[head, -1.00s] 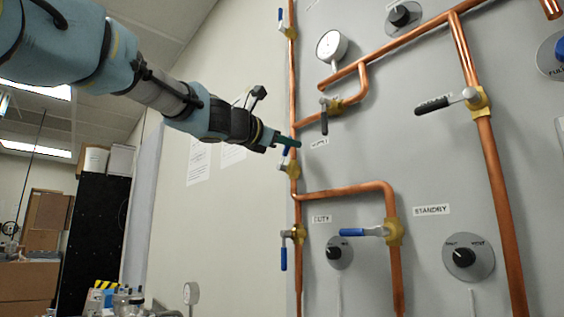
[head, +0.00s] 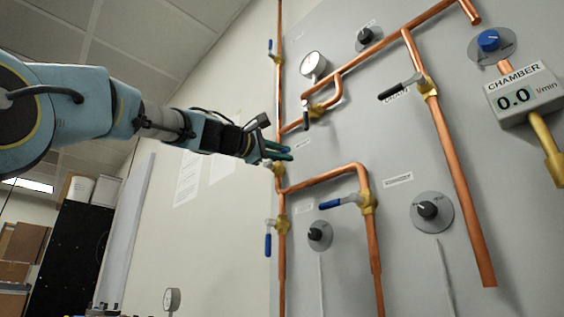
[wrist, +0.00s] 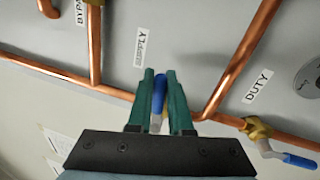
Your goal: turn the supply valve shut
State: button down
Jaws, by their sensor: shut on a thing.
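The supply valve has a brass body (head: 279,170) on the left vertical copper pipe. Its blue lever (wrist: 159,93) shows between my fingers in the wrist view, close to the SUPPLY label (wrist: 140,47), and lies roughly along the fingers. My gripper (wrist: 160,76) is shut on this blue lever, with one green finger on each side. In the head view my gripper (head: 285,152) is just above the valve body and hides most of the lever.
Below is the duty valve with a blue lever (head: 268,244); to the right is another blue-lever valve (head: 347,200). A black-lever valve (head: 306,118) and a gauge (head: 314,65) sit above. The CHAMBER meter (head: 526,94) reads 0.0 l/min.

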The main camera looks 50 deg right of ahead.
jog(key=shift+f+m+b, duration=0.55)
jog(key=shift+m+b, duration=0.15)
jog(key=shift+m, duration=0.3)
jog(key=shift+g, duration=0.3)
jog(key=c, duration=0.8)
grip_release()
jog(key=shift+c, duration=0.2)
jog(key=b+v, duration=0.5)
jog(key=v, duration=0.5)
jog(key=shift+a, duration=0.4)
jog(key=shift+s+f, duration=0.1)
jog(key=shift+s, duration=0.05)
